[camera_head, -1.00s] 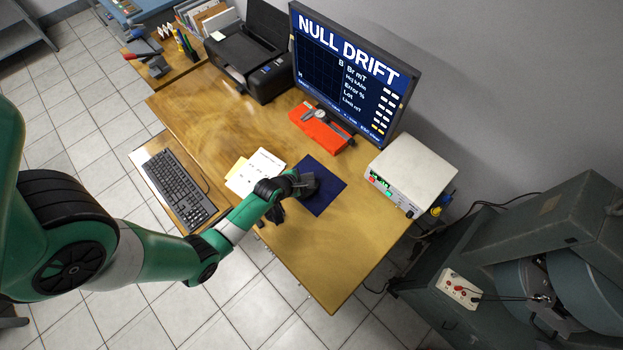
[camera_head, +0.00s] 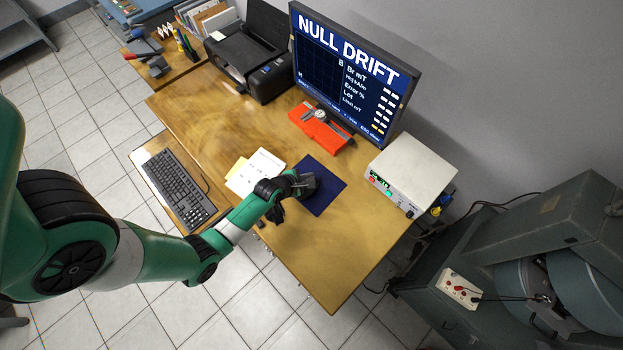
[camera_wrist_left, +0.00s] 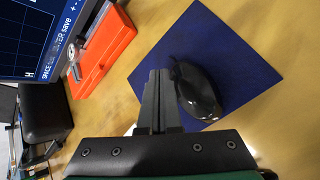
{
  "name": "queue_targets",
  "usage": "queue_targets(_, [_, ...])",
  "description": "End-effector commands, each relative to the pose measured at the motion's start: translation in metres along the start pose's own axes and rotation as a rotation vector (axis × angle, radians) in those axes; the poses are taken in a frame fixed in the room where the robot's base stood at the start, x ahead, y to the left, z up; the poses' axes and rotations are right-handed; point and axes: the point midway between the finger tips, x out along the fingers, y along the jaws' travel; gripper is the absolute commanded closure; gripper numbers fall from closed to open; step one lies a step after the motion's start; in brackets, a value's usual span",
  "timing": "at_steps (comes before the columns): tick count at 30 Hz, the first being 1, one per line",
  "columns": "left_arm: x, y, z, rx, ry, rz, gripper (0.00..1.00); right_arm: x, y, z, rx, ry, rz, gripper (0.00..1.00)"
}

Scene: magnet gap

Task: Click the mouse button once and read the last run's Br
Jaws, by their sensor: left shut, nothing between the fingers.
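The black mouse (camera_wrist_left: 196,88) lies on the dark blue mouse pad (camera_head: 325,187), which also shows in the left wrist view (camera_wrist_left: 232,52). My left gripper (camera_head: 304,183) is over the left part of the pad in the head view and mostly hides the mouse there. In the left wrist view my left gripper (camera_wrist_left: 158,80) is shut and empty, its fingertips close beside the mouse. I cannot tell whether they touch it. The monitor (camera_head: 350,72) reads "NULL DRIFT", with rows for Br mT, Hcj, Error %, Lot and Limit; the values are too small to read.
A keyboard (camera_head: 175,189) lies on a lower tray at the left. White papers (camera_head: 256,171) lie by my left wrist. An orange case (camera_head: 318,127) with a caliper stands below the monitor. A white instrument box (camera_head: 411,174) stands right. The desk's front right is clear.

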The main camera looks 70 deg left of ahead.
Motion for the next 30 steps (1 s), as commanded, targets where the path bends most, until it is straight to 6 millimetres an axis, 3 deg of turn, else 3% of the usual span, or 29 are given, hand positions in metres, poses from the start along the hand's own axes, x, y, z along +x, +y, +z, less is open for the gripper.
queue_targets(30, [0.0094, -0.0068, -0.0067, 0.0, 0.0, 0.0, 1.0, -0.0067, -0.0001, 0.0062, 0.0, 0.0, 0.0, 0.5])
